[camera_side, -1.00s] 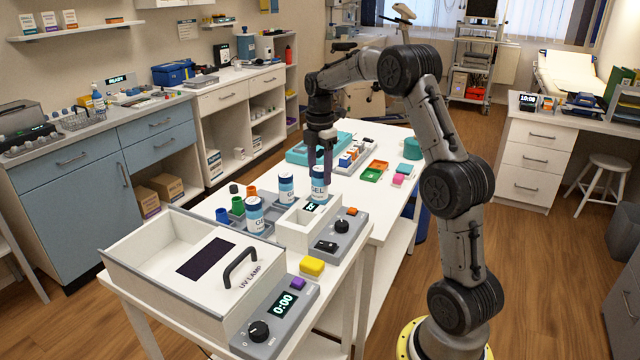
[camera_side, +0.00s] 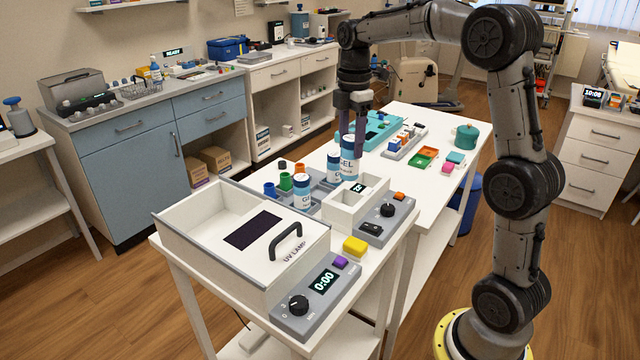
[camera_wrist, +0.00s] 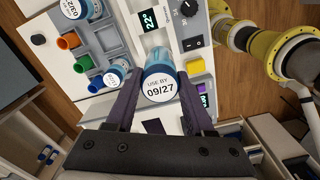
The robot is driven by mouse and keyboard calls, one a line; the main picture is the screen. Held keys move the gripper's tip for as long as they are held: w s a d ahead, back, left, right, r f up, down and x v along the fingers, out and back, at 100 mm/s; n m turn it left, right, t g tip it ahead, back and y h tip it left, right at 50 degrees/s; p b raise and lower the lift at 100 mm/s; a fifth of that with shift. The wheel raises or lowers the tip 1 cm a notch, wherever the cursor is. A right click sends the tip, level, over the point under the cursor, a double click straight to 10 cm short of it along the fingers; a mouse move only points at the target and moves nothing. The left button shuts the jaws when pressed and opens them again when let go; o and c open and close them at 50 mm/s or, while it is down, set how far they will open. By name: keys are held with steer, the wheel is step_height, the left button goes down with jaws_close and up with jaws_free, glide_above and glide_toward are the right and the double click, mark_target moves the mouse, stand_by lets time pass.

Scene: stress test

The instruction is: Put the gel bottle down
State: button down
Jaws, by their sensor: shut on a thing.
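My gripper (camera_side: 350,142) is shut on a gel bottle (camera_side: 349,168), white and blue with a "GEL" label. It holds the bottle upright, near the back of the white open box (camera_side: 345,213) with a small lit display. The bottle's base appears to be above the box rim; the exact gap is unclear. In the wrist view the bottle (camera_wrist: 158,68) sits between both fingers (camera_wrist: 158,98), its top reading "USE BY 09/27". Two similar bottles stand to the left, one close behind (camera_side: 333,168) and one in front (camera_side: 302,193).
A grey rack (camera_side: 322,183) with coloured cups lies left of the box. The UV lamp box (camera_side: 210,215) with a black handle stands in front. A yellow block (camera_side: 355,245) sits nearby. Coloured trays (camera_side: 420,157) and a teal pot (camera_side: 466,137) are further back.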

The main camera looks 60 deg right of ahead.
steer(key=shift+w+d+f, duration=0.8)
steer(key=shift+w+f, duration=1.2)
steer(key=shift+f, duration=0.1)
steer(key=shift+w+d+f, duration=0.85)
steer(key=shift+w+f, duration=1.2)
steer(key=shift+f, duration=0.05)
steer(key=shift+w+d+f, duration=0.8)
steer(key=shift+w+f, duration=1.2)
steer(key=shift+f, duration=0.1)
steer(key=shift+c, duration=1.4)
jaws_free()
steer(key=shift+f, duration=0.15)
